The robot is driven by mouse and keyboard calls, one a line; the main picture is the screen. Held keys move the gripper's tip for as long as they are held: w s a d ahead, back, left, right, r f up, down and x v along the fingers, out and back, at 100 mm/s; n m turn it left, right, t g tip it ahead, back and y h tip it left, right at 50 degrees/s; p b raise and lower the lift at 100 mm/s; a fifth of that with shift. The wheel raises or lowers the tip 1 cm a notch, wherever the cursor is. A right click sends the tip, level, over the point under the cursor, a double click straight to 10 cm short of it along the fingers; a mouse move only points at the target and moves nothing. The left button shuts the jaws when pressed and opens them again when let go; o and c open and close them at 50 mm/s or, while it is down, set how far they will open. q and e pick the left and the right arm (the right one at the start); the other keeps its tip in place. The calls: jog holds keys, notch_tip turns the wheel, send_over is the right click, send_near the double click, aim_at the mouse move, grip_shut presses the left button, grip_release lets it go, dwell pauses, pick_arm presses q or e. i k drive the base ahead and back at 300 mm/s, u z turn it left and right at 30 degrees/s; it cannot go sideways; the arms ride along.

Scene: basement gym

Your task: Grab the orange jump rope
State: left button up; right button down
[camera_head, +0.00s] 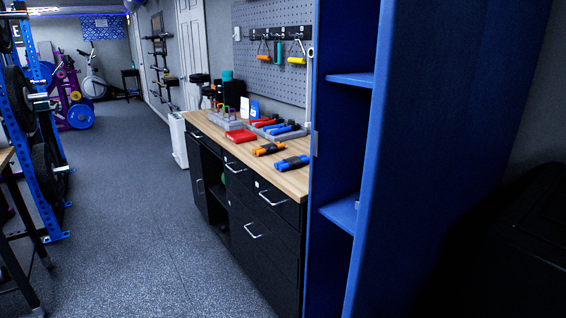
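An orange bundle with a black band (268,149), which looks like the orange jump rope, lies on the wooden top of a black cabinet (213,131). A similar blue bundle with a black band (291,163) lies just in front of it, nearer to me. An orange handle (263,58) also hangs from a hook rail on the pegboard (270,19); I cannot tell what it belongs to. Neither of my grippers is in view.
A tall blue open cabinet (435,150) stands close on the right, beside the counter's near end. A red box (241,136) and a grey tray with red and blue items (291,133) lie farther back. A rack (43,180) stands left; the floor (140,230) between is clear.

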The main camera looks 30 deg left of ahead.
aim_at(265, 150)
jog(key=k, duration=1)
jog(key=u, duration=1.55)
jog(key=i, duration=5.8)
jog(key=z, duration=2.55)
